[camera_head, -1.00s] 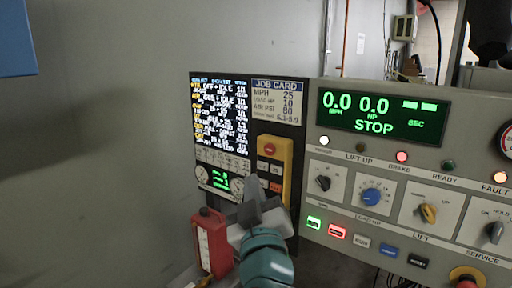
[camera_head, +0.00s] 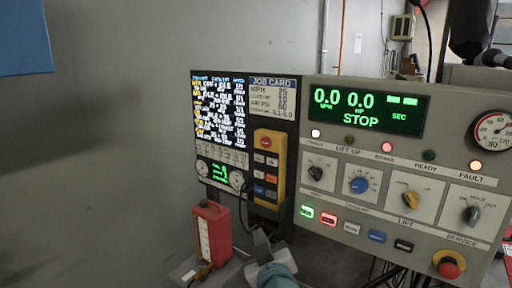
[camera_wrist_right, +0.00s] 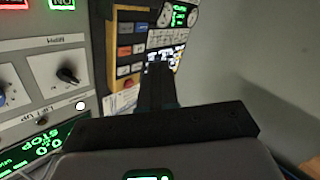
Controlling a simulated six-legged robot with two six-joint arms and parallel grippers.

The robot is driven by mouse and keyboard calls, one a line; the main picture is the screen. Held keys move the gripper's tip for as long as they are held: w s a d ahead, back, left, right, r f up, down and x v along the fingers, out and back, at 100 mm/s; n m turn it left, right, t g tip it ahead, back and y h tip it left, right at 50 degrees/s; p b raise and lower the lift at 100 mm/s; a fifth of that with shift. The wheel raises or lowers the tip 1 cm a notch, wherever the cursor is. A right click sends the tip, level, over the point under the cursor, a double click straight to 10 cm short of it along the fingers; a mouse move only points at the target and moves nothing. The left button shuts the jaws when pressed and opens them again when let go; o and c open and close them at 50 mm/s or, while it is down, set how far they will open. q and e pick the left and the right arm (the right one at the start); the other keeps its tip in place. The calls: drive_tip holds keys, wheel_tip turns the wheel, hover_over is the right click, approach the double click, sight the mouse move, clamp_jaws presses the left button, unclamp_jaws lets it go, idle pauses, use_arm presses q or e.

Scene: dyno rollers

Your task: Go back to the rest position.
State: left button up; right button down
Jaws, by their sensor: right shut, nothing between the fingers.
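My right gripper (camera_head: 262,240) is at the bottom middle of the head view, below the yellow pendant (camera_head: 268,168) and in front of the lower edge of the panels. It is shut with nothing held. In the right wrist view the shut fingers (camera_wrist_right: 158,85) point toward the pendant's buttons (camera_wrist_right: 127,50), with a gap that I cannot judge. My left gripper is not in view.
The control console (camera_head: 395,195) with knobs, lamps and a display reading STOP stands at the right. A dark screen panel (camera_head: 218,115) and a job card (camera_head: 272,94) are beside it. A red box (camera_head: 211,235) stands left of my gripper.

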drive_tip(key=s+d+f+m+g, duration=0.1)
drive_tip(key=s+d+f+g, duration=0.2)
drive_tip(key=f, duration=0.7)
drive_tip(key=s+d+f+m+g, duration=0.1)
drive_tip(key=s+d+f+g, duration=0.15)
drive_tip(key=f, duration=0.75)
drive_tip(key=s+d+f+m+g, duration=0.2)
drive_tip(key=s+f+g, duration=0.1)
drive_tip(key=f, duration=0.6)
drive_tip(key=s+d+f+m+g, duration=0.1)
drive_tip(key=s+f+m+g, duration=0.1)
drive_tip(key=s+f+g, duration=0.2)
drive_tip(key=s+d+f+m+g, duration=0.2)
drive_tip(key=s+f+g, duration=0.2)
drive_tip(key=s+f, duration=0.6)
drive_tip(key=s, duration=0.7)
drive_tip(key=shift+s+d+m, duration=0.15)
drive_tip(key=shift+s+m, duration=0.25)
